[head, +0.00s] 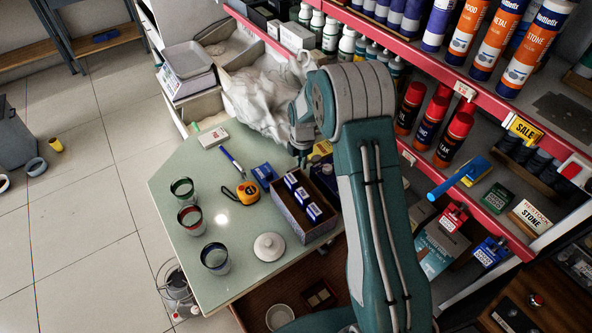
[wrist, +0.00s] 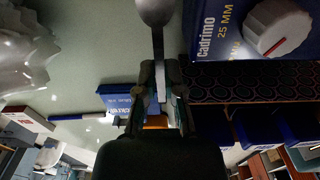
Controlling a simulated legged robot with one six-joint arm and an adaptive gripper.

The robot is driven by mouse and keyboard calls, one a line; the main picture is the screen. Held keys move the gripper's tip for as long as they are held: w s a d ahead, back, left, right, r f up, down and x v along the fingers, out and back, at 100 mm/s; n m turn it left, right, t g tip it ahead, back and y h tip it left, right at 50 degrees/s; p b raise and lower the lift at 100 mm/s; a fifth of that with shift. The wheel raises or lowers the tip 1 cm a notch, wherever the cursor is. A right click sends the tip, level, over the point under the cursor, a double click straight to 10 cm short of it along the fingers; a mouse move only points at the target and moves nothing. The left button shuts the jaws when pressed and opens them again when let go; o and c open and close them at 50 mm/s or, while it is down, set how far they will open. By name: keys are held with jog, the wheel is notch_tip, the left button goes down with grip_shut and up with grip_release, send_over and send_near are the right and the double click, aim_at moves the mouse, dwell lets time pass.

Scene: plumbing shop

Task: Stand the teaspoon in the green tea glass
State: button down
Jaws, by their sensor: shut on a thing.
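My gripper (wrist: 160,85) is shut on the teaspoon (wrist: 155,12), whose bowl and part of its handle show at the top middle of the wrist view. In the head view my gripper (head: 301,140) is partly hidden by my arm, over the back right of the pale green table (head: 165,182). The teaspoon cannot be made out there. The green tea glass (head: 183,197) stands upright at the table's left side, well left of my gripper. A red-rimmed glass (head: 191,227) and a dark-rimmed glass (head: 216,266) stand in front of it.
A box with several blue packets (head: 322,228) stands at the table's right. A crumpled pale cloth or bag (head: 262,97) is behind. Shelves fill the right.

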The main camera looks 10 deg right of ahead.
jog(key=shift+f, duration=2.15)
jog(key=c, duration=0.8)
grip_release()
jog(key=shift+o, duration=0.2)
